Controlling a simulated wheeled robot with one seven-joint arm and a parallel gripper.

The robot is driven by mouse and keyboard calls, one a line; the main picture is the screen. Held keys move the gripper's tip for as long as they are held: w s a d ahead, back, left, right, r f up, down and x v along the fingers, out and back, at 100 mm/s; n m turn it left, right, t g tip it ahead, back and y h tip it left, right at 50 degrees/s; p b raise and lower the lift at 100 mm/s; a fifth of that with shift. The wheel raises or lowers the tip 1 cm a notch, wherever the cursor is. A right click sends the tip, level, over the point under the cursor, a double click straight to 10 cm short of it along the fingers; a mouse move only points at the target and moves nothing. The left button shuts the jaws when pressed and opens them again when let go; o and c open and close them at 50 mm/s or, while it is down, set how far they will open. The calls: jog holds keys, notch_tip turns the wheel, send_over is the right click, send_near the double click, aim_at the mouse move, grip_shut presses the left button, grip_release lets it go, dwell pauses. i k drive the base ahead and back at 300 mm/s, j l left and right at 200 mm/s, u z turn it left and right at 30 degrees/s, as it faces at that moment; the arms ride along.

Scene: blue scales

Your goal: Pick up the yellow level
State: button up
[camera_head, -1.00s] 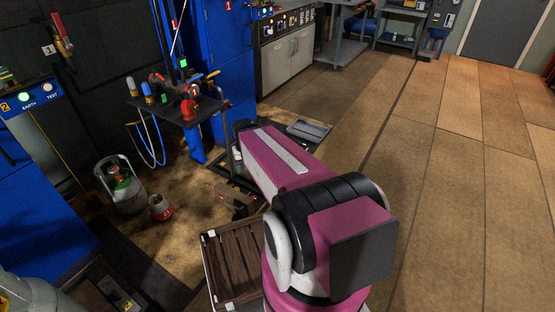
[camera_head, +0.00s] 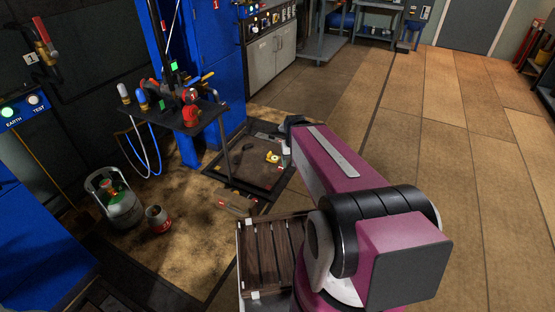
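A small yellow item (camera_head: 273,157) lies on the low dark tray (camera_head: 222,172) on the floor, left of my arm. It is too small to tell whether it is the yellow level. No other yellow thing that looks clearly like a level shows. My magenta arm (camera_head: 335,165) reaches from the lower right toward the middle of the picture. A dark part shows at its far end, near the tray's back right corner. My gripper's fingers are hidden, and I cannot see anything held.
A wooden slatted crate (camera_head: 268,262) stands close to my arm's left. A cart top with tools (camera_head: 178,118) stands behind the tray. A gas cylinder (camera_head: 118,205) and a small canister (camera_head: 157,218) are at left. The floor at right is clear.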

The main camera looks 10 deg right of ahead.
aim_at(275, 158)
jog(key=i+l, duration=0.1)
jog(key=l, duration=0.35)
jog(key=i+l, duration=0.15)
jog(key=l, duration=0.3)
jog(key=i+l+u, duration=0.1)
jog(key=l, duration=0.35)
jog(key=i+l, duration=0.15)
jog(key=l, duration=0.3)
jog(key=i+l, duration=0.1)
jog(key=l, duration=0.35)
jog(key=i+l, duration=0.1)
jog(key=l, duration=0.35)
jog(key=i+l+u, duration=0.1)
jog(key=l, duration=0.35)
